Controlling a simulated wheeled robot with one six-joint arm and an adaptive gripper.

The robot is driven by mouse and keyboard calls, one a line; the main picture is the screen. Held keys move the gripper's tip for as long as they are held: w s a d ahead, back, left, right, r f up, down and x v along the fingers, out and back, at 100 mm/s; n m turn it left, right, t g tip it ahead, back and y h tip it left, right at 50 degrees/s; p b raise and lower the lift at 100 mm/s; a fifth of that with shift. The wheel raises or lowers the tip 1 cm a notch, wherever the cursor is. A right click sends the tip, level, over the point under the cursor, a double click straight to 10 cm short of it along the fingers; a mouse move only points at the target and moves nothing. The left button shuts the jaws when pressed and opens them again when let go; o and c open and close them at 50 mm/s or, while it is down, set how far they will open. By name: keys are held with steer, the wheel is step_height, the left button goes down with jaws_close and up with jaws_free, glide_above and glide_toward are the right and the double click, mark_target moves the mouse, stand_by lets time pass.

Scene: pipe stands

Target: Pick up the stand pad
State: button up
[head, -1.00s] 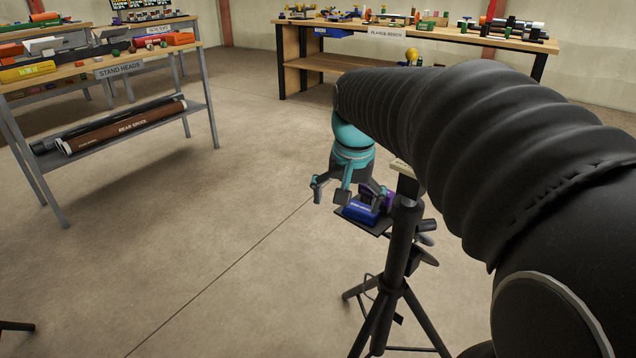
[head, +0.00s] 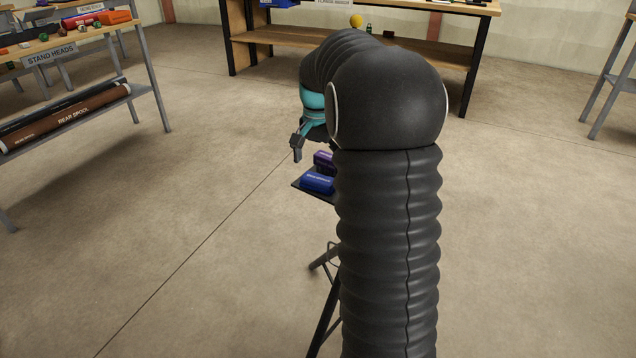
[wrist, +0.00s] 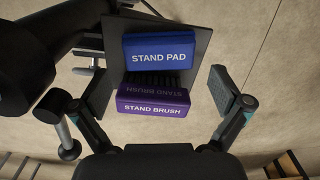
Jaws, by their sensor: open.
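The stand pad is a blue block with white lettering; it lies on a dark tray in the head view (head: 317,182) and in the wrist view (wrist: 160,52). A purple stand brush (wrist: 153,101) with dark bristles lies beside it, nearer my gripper in the wrist view. The tray (wrist: 203,38) sits on a black tripod stand. My gripper (wrist: 166,95) is open and empty, its fingers apart on either side of the brush, with the pad farther out.
The black tripod post (wrist: 70,28) with clamp knobs stands close to the left finger in the wrist view. A wooden bench (head: 300,45) stands behind. The stand heads shelf (head: 75,60) is at left. Open floor lies between.

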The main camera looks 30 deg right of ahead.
mark_target(318, 178)
step_height(318, 178, down, 4)
steer(key=shift+f, duration=0.1)
steer(key=shift+s, duration=0.1)
steer(key=c, duration=0.9)
step_height(318, 178, up, 28)
steer(key=p, duration=0.3)
stand_by(0.3)
